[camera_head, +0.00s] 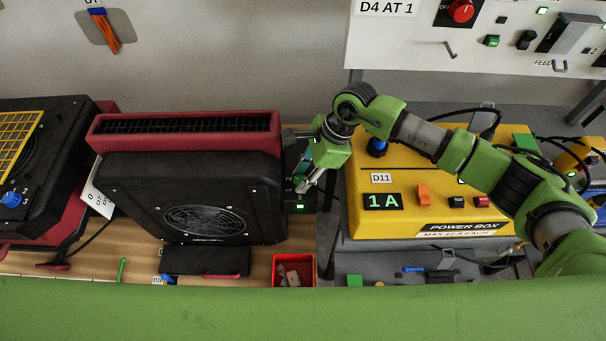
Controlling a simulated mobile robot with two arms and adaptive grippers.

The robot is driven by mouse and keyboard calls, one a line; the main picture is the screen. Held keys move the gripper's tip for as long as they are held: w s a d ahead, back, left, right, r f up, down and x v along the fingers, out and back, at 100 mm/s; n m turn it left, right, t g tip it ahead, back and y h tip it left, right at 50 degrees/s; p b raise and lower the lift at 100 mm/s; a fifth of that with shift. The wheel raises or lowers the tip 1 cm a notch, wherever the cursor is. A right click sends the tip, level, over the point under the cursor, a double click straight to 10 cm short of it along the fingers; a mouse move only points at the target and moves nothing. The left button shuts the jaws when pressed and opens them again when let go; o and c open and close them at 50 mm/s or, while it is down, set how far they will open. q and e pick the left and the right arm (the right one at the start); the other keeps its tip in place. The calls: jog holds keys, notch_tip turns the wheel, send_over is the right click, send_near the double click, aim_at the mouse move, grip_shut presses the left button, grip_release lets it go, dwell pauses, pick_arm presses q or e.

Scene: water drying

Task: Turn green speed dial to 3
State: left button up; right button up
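I cannot make out a green speed dial clearly. A narrow black panel (300,203) with small green marks is at the right side of the black and dark red blower unit (140,195). My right gripper (304,184) reaches down in front of this panel and covers part of it. Its fingertips are small and dark here, so I cannot tell whether they are open, shut or touching anything. A dial behind them would be hidden. My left gripper is not in view.
The yellow power box (440,215) stands just right of my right gripper. A red bin (293,271) with small parts is below it. A fan with a blue numbered dial (12,199) is at far left. A white control panel (480,40) hangs at upper right.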

jog(key=shift+m, duration=0.3)
jog(key=m+t+b, duration=0.1)
jog(key=m, duration=0.1)
jog(key=m+t+b, duration=0.1)
jog(key=m, duration=0.2)
jog(key=shift+s+f+b, duration=0.1)
jog(key=shift+s+b, duration=0.1)
jog(key=shift+b, duration=0.15)
jog(key=m+t+b, duration=0.1)
jog(key=m, duration=0.1)
jog(key=m+h+b, duration=0.1)
jog(key=m, duration=0.1)
jog(key=shift+s+a+t+b, duration=0.1)
jog(key=shift+t+b, duration=0.2)
jog(key=shift+t, duration=0.1)
jog(key=shift+m+t+h+b, duration=0.3)
jog(key=shift+m+b, duration=0.3)
jog(key=shift+m, duration=0.5)
jog(key=o, duration=1.1)
jog(key=v, duration=1.2)
jog(key=shift+a, duration=0.15)
